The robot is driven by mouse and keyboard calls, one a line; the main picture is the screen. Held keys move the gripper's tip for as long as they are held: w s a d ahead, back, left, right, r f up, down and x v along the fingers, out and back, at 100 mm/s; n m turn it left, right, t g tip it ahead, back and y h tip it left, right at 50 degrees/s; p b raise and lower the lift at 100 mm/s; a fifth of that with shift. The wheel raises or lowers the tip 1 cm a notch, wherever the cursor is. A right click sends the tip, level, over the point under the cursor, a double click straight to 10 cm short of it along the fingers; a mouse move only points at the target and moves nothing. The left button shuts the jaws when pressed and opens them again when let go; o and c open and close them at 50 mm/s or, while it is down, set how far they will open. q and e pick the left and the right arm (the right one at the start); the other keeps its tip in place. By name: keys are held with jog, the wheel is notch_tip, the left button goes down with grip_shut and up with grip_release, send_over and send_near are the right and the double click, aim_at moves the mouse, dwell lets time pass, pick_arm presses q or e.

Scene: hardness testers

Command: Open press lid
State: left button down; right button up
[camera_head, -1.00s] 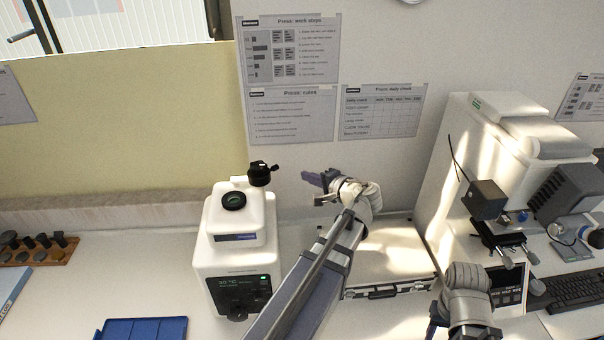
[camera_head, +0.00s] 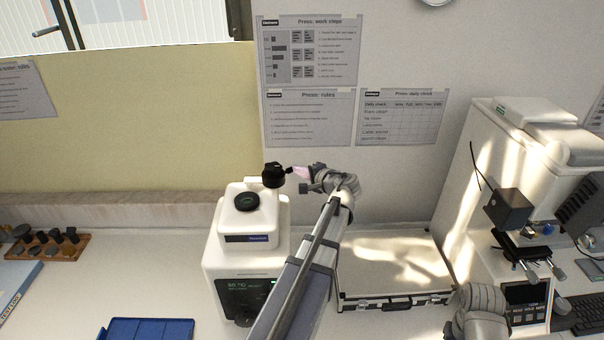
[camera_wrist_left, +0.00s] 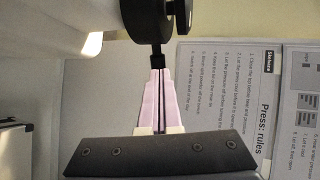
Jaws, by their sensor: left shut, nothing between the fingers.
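The white press (camera_head: 245,240) stands left of centre in the head view, with a small display on its front. A dark round cap (camera_head: 247,201) sits on its top. A black round knob part (camera_head: 273,175) stands at its back right, with a short lever pointing right. My left gripper (camera_head: 298,172) is at this lever, its fingers shut. In the left wrist view the shut fingertips (camera_wrist_left: 158,74) meet the end of the black lever (camera_wrist_left: 157,60) under the black knob (camera_wrist_left: 147,18). I cannot tell whether they touch. My right gripper is out of view; only its wrist shows.
A silver case (camera_head: 395,265) lies right of the press, behind my left arm. A white tester (camera_head: 520,170) stands at the right. A blue tray (camera_head: 150,330) is at the front left, and a wooden rack (camera_head: 60,248) at the far left. The wall is close behind.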

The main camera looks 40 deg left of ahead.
pick_arm(q)
jog(key=w+a+n+g, duration=0.1)
jog(key=a, duration=0.1)
jog(key=w+a+n+g, duration=0.1)
jog(key=w+a+g, duration=0.1)
jog(key=shift+n+y, duration=0.3)
jog(key=shift+d, duration=0.1)
